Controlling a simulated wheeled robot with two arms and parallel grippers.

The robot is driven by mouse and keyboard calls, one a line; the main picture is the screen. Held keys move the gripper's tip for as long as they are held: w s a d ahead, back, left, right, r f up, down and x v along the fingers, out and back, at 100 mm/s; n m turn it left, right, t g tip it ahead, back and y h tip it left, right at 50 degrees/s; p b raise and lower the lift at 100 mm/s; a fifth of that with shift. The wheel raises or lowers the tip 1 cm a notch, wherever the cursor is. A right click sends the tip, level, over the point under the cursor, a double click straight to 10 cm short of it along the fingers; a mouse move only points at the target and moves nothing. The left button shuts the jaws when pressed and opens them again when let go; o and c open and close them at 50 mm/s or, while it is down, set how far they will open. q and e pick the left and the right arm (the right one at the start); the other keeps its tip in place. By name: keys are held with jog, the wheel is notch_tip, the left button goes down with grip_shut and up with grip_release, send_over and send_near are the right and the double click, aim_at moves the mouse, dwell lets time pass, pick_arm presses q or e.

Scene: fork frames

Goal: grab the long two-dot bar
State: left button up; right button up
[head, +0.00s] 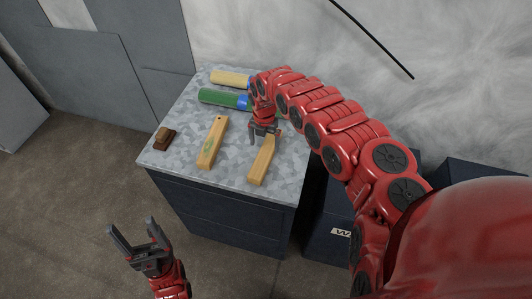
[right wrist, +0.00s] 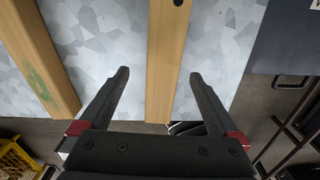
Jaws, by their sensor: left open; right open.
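A long plain wooden bar (head: 261,162) lies on the front right of the speckled worktop. In the right wrist view the bar (right wrist: 166,60) runs between my open fingers, with one dark dot at the top edge; a second dot is not visible. My right gripper (head: 264,136) is open over the far part of this bar; the wrist view shows its fingers (right wrist: 158,74) apart, one on each side. Another wooden bar (head: 212,143) with a green mark lies to the left. My left gripper (head: 131,226) is open and empty, low and left of the cabinet.
A green bar with a blue end (head: 222,98) and a yellowish bar (head: 228,78) lie at the back, partly behind my right arm. A small brown block (head: 164,138) sits at the left edge. The worktop (head: 184,122) is bare between them.

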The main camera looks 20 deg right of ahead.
aim_at(266, 152)
jog(key=shift+s+f+p, duration=0.1)
jog(key=shift+f+p, duration=0.45)
notch_tip(266, 152, down, 3)
jog(key=shift+f+p, duration=0.1)
jog(key=shift+p, duration=0.2)
jog(key=shift+d+f, duration=0.25)
jog(key=shift+f, duration=0.15)
grip_shut()
